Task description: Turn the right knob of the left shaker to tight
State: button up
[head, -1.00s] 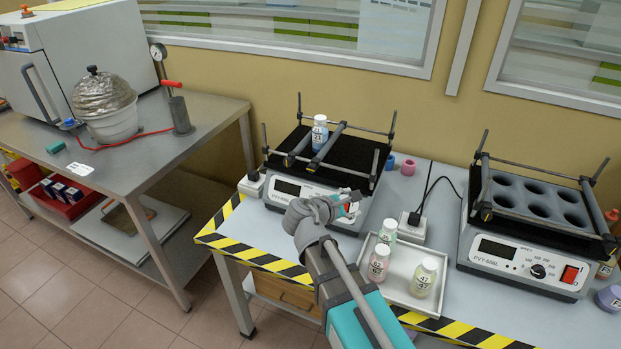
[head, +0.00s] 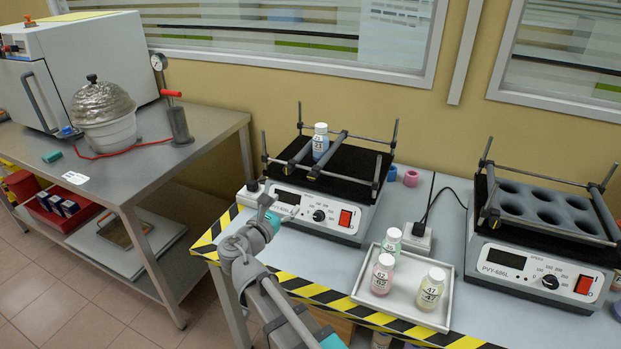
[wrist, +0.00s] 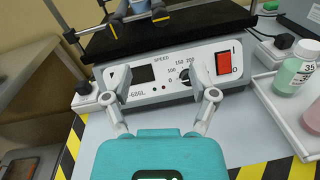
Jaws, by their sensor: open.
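The left shaker (head: 310,212) stands at the back left of the striped-edge bench. Its front has a dark display, a round black speed knob (head: 319,216) and a red switch (head: 346,218). On its black platform, grey clamp bars hold or flank a blue bottle (head: 321,142). Small dark clamp fittings sit on the bars; I cannot tell whether they are tight. My gripper (head: 264,208) is open and empty, low before the shaker's left front. In the wrist view its spread fingers (wrist: 158,84) frame the front panel, below the platform; most of the clamp bars lie outside that view.
A white tray (head: 372,299) with several bottles sits right of the shaker's front. A power adapter (head: 416,238) with cable stands behind it. A second shaker (head: 536,262) is at the right. A metal table (head: 190,118) stands at left, with a floor gap between.

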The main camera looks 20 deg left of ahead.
aim_at(311, 178)
jog(key=shift+w, duration=0.15)
jog(key=w, duration=0.4)
jog(key=w+d, duration=0.1)
jog(key=w, duration=0.4)
jog(key=w+d, duration=0.1)
jog(key=w, duration=0.3)
jog(key=shift+w+d, duration=0.15)
jog(key=shift+w, duration=0.05)
grip_shut()
